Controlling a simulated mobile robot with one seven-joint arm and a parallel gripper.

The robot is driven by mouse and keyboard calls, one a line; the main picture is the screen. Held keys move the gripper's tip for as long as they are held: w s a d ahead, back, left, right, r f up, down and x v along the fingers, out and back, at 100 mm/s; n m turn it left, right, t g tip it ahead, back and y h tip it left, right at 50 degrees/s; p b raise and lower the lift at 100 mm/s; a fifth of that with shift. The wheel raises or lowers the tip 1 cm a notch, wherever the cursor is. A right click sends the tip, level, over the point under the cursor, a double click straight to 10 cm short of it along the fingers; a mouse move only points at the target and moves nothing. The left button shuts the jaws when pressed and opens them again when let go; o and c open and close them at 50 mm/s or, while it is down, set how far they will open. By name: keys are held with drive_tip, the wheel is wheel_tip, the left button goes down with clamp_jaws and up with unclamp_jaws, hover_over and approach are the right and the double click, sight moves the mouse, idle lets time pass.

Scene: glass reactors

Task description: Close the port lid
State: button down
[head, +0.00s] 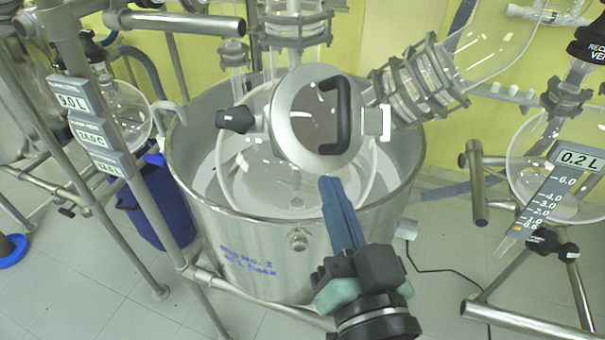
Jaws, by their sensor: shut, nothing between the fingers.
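The port lid (302,122) is a round, metal-rimmed disc with a glass centre and a black D-shaped handle (335,115). It sits at the front top of the glass reactor vessel (245,185), facing me. A black knob (235,119) is on its left side and a pale block (376,122) on its right. I cannot tell whether the lid is fully seated. My gripper (329,182) is shut and empty, its blue fingers pointing up at the lid's lower rim. The fingertips look close to the rim; I cannot tell whether they touch it.
A steel tub (265,245) surrounds the vessel. Metal frame posts and display panels (75,96) stand at left. A glass elbow with clamps (418,85) rises right of the lid. A blue bucket (160,205) is on the floor.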

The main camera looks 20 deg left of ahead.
drive_tip(key=s+r+n+y+b, duration=0.1)
drive_tip(key=n+y, duration=0.1)
drive_tip(key=g+y+p, duration=0.1)
drive_tip(key=p, duration=0.5)
approach(274, 115)
drive_tip(key=w+a+r, duration=0.1)
drive_tip(key=w+r, duration=0.2)
drive_tip(key=r, duration=0.1)
drive_tip(key=shift+w+a+f, duration=0.45)
drive_tip(key=shift+a+f, duration=0.2)
drive_tip(key=shift+f, duration=0.1)
drive_tip(key=shift+w+a+f, duration=0.4)
drive_tip(key=shift+a+f, duration=0.25)
drive_tip(key=shift+f, duration=0.1)
drive_tip(key=shift+f, duration=0.1)
drive_tip(key=w+a+f+b, duration=0.1)
drive_tip(key=a+f+b, duration=0.1)
drive_tip(key=w+a+b, duration=0.1)
drive_tip(key=b, duration=0.1)
drive_tip(key=shift+w+a+f, duration=0.3)
drive_tip(key=shift+a+f, duration=0.1)
drive_tip(key=shift+r, duration=0.1)
